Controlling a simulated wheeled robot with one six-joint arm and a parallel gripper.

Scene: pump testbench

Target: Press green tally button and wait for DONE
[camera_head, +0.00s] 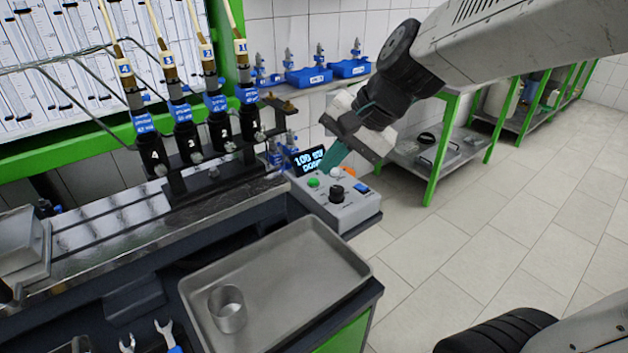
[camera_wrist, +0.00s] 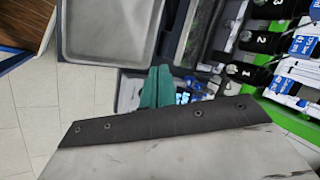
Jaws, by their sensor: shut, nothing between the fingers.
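The grey control box (camera_head: 352,212) stands at the right end of the bench. The green button (camera_head: 313,183) is on its top at the left, uncovered in the head view. A tilted display (camera_head: 308,160) behind it shows blue text; the lower line appears to read DONE, the upper is hard to read. My gripper (camera_head: 327,171) has teal fingers, shut and empty, pointing down over the back of the box, just behind and right of the green button. The wrist view shows the fingers (camera_wrist: 157,88) together, hiding much of the box; the green button is not visible there.
A black knob (camera_head: 337,193), a blue switch (camera_head: 361,189) and a white knob (camera_head: 336,172) sit close on the box. A metal tray (camera_head: 340,262) with a beaker (camera_head: 228,308) lies in front. Numbered pump units (camera_head: 188,140) stand left. Floor (camera_head: 440,260) is clear to the right.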

